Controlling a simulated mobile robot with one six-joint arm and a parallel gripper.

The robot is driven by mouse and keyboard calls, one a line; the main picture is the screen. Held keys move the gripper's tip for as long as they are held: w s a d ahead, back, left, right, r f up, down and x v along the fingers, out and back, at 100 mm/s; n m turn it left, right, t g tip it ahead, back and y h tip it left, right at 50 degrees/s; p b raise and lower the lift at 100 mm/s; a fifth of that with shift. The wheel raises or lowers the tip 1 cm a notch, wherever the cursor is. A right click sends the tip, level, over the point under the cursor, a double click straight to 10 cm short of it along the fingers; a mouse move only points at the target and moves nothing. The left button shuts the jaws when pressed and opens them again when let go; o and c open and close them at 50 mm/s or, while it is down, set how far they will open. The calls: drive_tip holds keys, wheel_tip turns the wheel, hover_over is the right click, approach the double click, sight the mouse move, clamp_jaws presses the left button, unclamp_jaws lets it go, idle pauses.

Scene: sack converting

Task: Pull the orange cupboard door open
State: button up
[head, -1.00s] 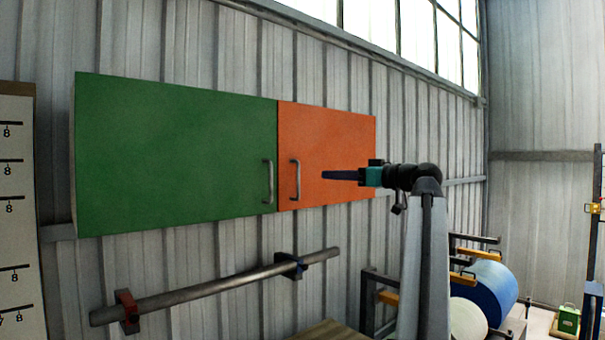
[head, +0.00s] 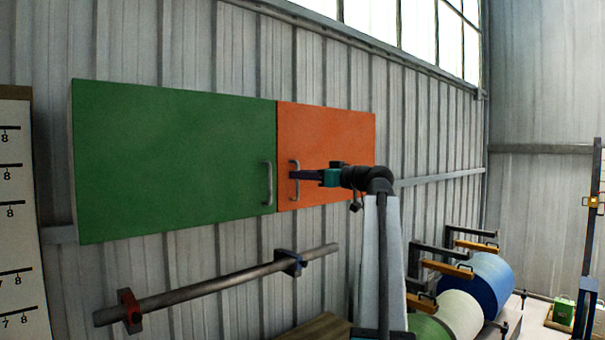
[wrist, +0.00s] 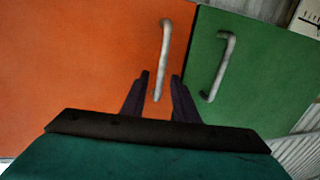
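The orange cupboard door (head: 335,140) is closed on the wall, on the right beside the green door (head: 175,160). Its grey vertical bar handle (head: 294,187) is near its left edge. My gripper (head: 294,175) points left at the middle of this handle. In the wrist view the orange door (wrist: 75,70) fills the left. Its handle (wrist: 164,50) runs down between the two dark fingertips of my gripper (wrist: 160,80), which are apart with a gap on each side. Whether the fingertips reach fully past the bar is hard to tell.
The green door's handle (wrist: 222,65) is close by, right of my fingers in the wrist view. A metal bar (head: 220,283) on wall brackets runs below the cupboard. Large rolls (head: 485,285) stand at the lower right. The space before the doors is clear.

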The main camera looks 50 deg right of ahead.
clamp_jaws()
idle(0.4)
